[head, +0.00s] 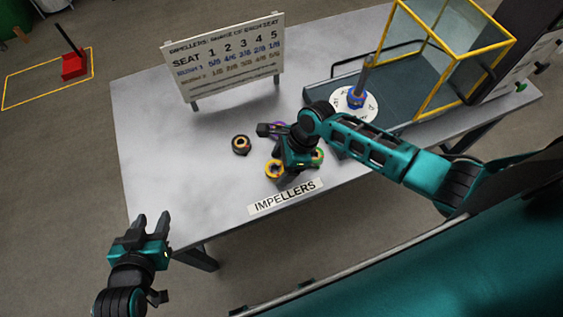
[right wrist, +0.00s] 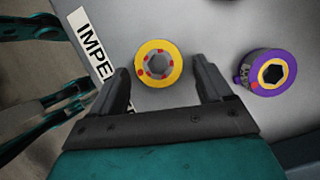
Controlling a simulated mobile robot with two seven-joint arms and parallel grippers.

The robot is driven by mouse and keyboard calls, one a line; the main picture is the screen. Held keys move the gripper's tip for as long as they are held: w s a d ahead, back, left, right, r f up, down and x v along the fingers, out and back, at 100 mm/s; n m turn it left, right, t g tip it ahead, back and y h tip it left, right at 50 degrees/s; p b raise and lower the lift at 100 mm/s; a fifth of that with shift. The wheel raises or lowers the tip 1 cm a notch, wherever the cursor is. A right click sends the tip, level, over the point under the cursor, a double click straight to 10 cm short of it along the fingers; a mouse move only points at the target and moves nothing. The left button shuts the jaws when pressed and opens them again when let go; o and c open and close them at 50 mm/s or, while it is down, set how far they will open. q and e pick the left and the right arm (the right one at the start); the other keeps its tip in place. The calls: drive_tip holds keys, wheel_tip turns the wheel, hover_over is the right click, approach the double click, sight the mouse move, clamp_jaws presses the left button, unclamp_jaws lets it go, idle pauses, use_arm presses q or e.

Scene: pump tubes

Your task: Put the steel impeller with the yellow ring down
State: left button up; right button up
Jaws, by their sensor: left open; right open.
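The steel impeller with the yellow ring (head: 274,169) is at the front of the table, just behind the IMPELLERS label. In the right wrist view the impeller (right wrist: 158,48) is face up, with a hexagonal hole and red dots, and appears to rest on the table. My right gripper (head: 286,174) is above this area, pointing down and open. In its wrist view the fingers (right wrist: 162,78) stand on either side of the yellow-ringed impeller, with a gap on both sides. My left gripper (head: 149,224) is open and empty, off the table's front left.
A purple-ringed impeller (right wrist: 262,88) lies to the right in the wrist view. A green-ringed one (head: 319,158) and a dark one (head: 241,145) are nearby. A sign (head: 225,60), a blue-ringed part on a shaft (head: 357,98) and a yellow-framed case (head: 440,60) stand behind. The table's left is clear.

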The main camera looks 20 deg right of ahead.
drive_tip(key=shift+r, duration=0.1)
drive_tip(key=w+v, duration=0.1)
drive_tip(key=v, duration=1.1)
drive_tip(key=s+f+n+t+h, duration=0.1)
drive_tip(key=s+n+t, duration=0.2)
drive_tip(key=n, duration=0.8)
drive_tip(key=s+f+n+t+h, duration=0.1)
drive_tip(key=s+f+n+t, duration=0.1)
drive_tip(key=s+n+t, duration=0.2)
drive_tip(key=n+t, duration=0.3)
drive_tip(key=n, duration=0.5)
drive_tip(key=shift+s+d, duration=0.15)
drive_tip(key=shift+d, duration=0.05)
